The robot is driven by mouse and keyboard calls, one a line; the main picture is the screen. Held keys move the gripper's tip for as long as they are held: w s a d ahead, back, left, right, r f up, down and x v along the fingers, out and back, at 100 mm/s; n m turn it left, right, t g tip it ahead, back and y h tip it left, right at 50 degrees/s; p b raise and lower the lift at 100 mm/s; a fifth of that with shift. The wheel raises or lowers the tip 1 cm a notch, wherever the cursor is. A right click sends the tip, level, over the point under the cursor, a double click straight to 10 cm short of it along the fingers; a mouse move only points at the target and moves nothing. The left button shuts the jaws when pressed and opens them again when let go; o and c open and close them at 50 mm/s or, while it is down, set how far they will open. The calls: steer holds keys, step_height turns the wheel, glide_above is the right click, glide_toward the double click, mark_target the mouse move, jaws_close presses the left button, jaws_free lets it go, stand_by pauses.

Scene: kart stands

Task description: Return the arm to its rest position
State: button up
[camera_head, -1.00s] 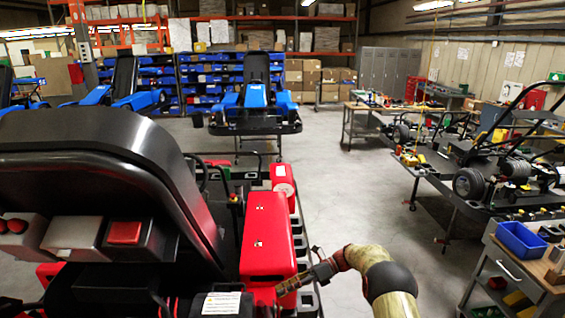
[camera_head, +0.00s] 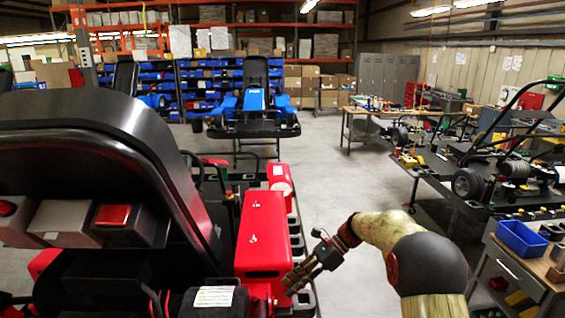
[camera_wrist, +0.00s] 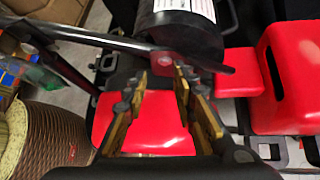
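My arm (camera_head: 380,232) reaches in from the lower right of the head view, bent at a dark joint. My gripper (camera_head: 287,284) is beside the red side box of the kart in front of me. In the wrist view, the two fingers of my gripper (camera_wrist: 161,85) stand apart with nothing held between them. A red part of the kart (camera_wrist: 150,128) shows below and between the fingers. A dark bar (camera_wrist: 110,42) crosses close by the fingertips; I cannot tell whether they touch.
The red side box (camera_head: 262,235) and black seat (camera_head: 95,125) of the near kart fill the left. A black cylinder with a white label (camera_wrist: 180,40) is near the fingers. A grey cart with a blue bin (camera_head: 521,239) stands right. Floor (camera_head: 345,190) between is clear.

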steer(key=s+d+r+n+t+h+b, duration=0.2)
steer(key=s+d+n+h+b, duration=0.15)
steer(key=s, duration=0.55)
steer(key=s+d+r+n+t+h+b, duration=0.15)
steer(key=s+d+n+b, duration=0.3)
steer(key=s, duration=0.45)
steer(key=s+d+f+n+t+h+b, duration=0.2)
steer(key=s+d+f+n+b, duration=0.2)
steer(key=s, duration=0.4)
steer(key=s+d+f+n+t+h+b, duration=0.2)
steer(key=s+d+f+n+t+b, duration=0.1)
steer(key=s, duration=0.6)
steer(key=f+n+b, duration=0.1)
steer(key=n+b, duration=0.1)
steer(key=shift+d+f+n+h, duration=0.25)
steer(key=shift+d+n+h, duration=0.05)
steer(key=shift+d+h, duration=0.1)
steer(key=shift+t, duration=0.25)
